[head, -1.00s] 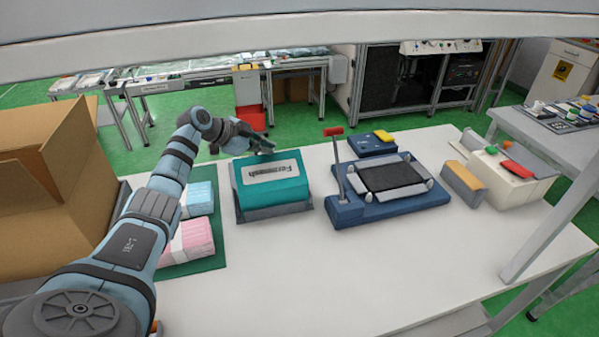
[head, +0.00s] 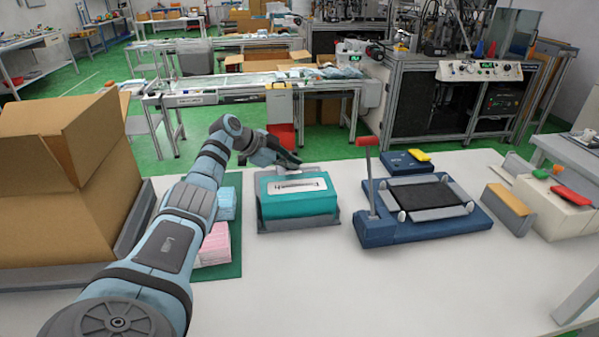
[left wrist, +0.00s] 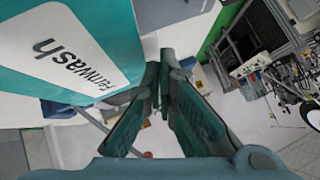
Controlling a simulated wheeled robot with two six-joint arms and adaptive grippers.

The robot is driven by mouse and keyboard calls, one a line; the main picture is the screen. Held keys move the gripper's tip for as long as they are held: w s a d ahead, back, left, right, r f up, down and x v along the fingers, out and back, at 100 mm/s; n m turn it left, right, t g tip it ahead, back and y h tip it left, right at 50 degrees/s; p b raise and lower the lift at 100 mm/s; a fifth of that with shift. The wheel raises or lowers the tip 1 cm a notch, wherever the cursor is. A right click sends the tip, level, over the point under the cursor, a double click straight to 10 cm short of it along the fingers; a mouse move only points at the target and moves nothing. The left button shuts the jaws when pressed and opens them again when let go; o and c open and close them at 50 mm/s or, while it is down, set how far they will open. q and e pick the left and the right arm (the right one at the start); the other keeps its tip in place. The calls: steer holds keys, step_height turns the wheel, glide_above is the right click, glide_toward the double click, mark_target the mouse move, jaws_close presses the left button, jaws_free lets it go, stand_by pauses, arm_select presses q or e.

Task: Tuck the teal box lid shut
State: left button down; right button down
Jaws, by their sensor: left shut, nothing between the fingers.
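The teal box (head: 300,208) with a white label sits in a grey tray (head: 282,224) on the white table. Its labelled top looks flat from the head view. I cannot tell whether the lid's edge is tucked in. My left gripper (head: 297,163) is shut and empty above the far edge of the box. My right gripper is not in view.
A large cardboard box (head: 60,200) stands at left. Blue and pink packs (head: 215,243) lie on a green mat (head: 232,262). A blue fixture (head: 420,228) with a red-topped lever (head: 367,142) stands right of the teal box. The front of the white table (head: 380,290) is clear.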

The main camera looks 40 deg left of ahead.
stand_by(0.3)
arm_select(q)
steer(key=shift+s+d+p, duration=0.15)
steer(key=shift+d+p, duration=0.05)
steer(key=shift+p, duration=0.2)
steer(key=shift+s+d+f+p, duration=0.1)
steer(key=shift+s+d+p, duration=0.25)
steer(key=shift+d+p, duration=0.1)
step_height(320, 180, up, 5)
steer(key=p, duration=0.4)
steer(key=shift+w+a, duration=0.1)
steer(key=shift+a, duration=0.05)
steer(key=s+a+r+b, duration=0.1)
steer(key=s+a+r, duration=0.3)
steer(key=s+r, duration=0.1)
steer(key=shift+s+a+r, duration=0.2)
steer(key=shift+s+r, duration=0.1)
steer(key=shift+r, duration=0.15)
